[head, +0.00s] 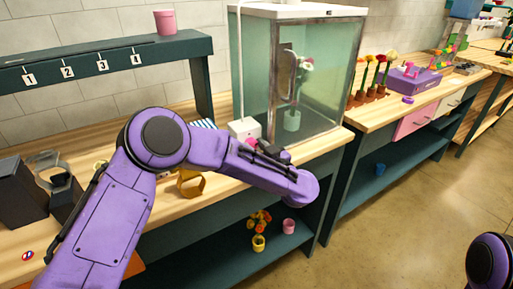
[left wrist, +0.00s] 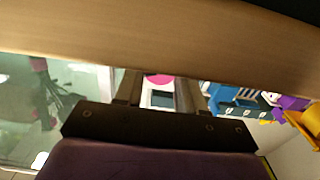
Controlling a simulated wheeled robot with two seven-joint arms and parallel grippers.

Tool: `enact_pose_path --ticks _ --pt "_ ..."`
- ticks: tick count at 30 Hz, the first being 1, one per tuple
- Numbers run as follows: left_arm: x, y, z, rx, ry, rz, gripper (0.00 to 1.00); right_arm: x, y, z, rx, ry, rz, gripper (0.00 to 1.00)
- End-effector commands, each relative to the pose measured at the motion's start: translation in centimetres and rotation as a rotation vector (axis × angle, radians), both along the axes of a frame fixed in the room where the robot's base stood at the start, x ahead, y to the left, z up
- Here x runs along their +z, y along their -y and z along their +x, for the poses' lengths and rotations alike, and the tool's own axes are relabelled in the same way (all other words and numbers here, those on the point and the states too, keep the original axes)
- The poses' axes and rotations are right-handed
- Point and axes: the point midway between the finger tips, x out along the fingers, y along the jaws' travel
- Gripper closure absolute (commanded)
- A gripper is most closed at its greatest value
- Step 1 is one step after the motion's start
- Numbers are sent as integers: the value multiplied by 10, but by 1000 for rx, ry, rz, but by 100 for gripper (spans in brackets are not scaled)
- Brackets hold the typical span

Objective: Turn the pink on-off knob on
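The pink knob (head: 249,143) is on the white box (head: 244,127) at the lower left corner of the glass case. It is partly hidden by my left gripper (head: 268,149), so its setting cannot be read. In the left wrist view, the pink knob (left wrist: 158,78) shows between the dark fingers of my left gripper (left wrist: 158,92), with the white box behind. The fingers are apart, and their tips are cut off by the wood in front. I cannot tell whether they touch the knob. My right gripper is out of view.
The glass case (head: 342,90) holds a flower in a pale vase (head: 292,120) and stands right behind the gripper. A wooden edge (left wrist: 150,40) crosses the left wrist view close up.

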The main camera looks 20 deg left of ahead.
Motion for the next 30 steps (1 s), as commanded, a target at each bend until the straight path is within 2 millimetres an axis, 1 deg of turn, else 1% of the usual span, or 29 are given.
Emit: enact_pose_path --ticks 3,5,9,13,15,18,25,26,27,30 --pt "1 0 0 -1 -1 2 92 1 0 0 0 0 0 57" --pt "4 1 0 -1 -15 13 92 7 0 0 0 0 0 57" --pt "11 2 0 -4 -106 87 91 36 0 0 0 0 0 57" --pt "8 2 1 -3 -208 167 91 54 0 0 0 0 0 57" --pt "5 2 1 -2 -249 196 91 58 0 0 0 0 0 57" --pt "2 2 1 -2 -272 213 91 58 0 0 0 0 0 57" --pt "0 2 1 -2 -272 213 91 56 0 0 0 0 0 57" --pt "0 2 1 -2 -272 213 55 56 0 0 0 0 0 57" --pt "0 2 1 -2 -272 213 52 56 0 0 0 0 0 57" --pt "0 2 1 -1 -271 212 52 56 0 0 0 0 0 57"
